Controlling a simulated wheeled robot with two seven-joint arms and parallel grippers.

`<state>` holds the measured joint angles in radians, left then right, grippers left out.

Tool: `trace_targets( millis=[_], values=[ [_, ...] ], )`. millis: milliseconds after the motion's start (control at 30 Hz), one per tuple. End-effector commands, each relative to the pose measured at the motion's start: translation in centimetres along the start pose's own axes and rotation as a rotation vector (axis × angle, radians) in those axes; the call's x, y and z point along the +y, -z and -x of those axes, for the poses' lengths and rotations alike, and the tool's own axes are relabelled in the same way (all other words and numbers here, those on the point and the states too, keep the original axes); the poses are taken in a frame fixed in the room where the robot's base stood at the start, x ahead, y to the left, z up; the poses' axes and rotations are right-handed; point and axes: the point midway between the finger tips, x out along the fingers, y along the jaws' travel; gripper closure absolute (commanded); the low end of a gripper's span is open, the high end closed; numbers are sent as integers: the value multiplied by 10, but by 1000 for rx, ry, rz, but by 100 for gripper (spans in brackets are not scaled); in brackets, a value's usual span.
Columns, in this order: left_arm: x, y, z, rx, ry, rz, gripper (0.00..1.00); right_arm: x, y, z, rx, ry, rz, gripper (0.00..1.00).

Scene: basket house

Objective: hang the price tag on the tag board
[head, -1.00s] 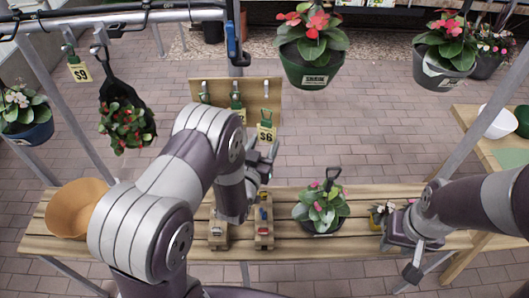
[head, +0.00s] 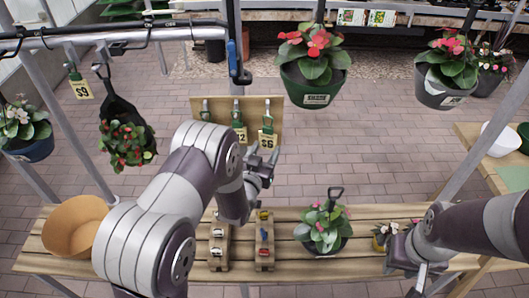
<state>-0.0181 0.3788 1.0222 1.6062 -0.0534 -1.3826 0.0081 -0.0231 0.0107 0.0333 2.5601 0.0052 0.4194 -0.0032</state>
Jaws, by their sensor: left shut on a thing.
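The wooden tag board (head: 221,108) stands behind the slatted table, with several metal hooks in a row. A yellow $6 price tag (head: 267,140) with a green top is at the right hook. I cannot tell whether its top is around the hook or only in front of it. A $2 tag (head: 239,134) hangs at the middle hook; the left hook (head: 205,110) looks bare. My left gripper (head: 263,166) is just below the $6 tag, shut on it; the grip itself is hard to see. My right gripper (head: 416,277) is low at the table's right; its finger gap is unclear.
A potted plant (head: 322,231), two wooden racks with small coloured items (head: 264,240) and an orange bowl (head: 74,226) stand on the table. Baskets hang from the rail, including a green one (head: 314,91). A $9 tag (head: 80,88) hangs at upper left.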

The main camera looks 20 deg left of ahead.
Motion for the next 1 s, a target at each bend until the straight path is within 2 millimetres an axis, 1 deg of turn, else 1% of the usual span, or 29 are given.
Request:
trace_targets(
  millis=[300, 567, 667, 867, 1000],
  values=[
    [-1, -2, -3, 0, 0, 0, 79, 0, -1, -6, 0, 0, 0, 63],
    [-1, -1, -4, 0, 0, 0, 79, 0, -1, -5, 0, 0, 0, 63],
    [-3, -2, -7, 1, 0, 0, 79, 0, -1, -8, 0, 0, 0, 63],
    [-9, -2, -22, 1, 1, 0, 79, 0, -2, -16, 0, 0, 0, 63],
    [-10, 1, -26, 1, 1, 0, 79, 0, -2, -16, 0, 0, 0, 63]
  ],
)
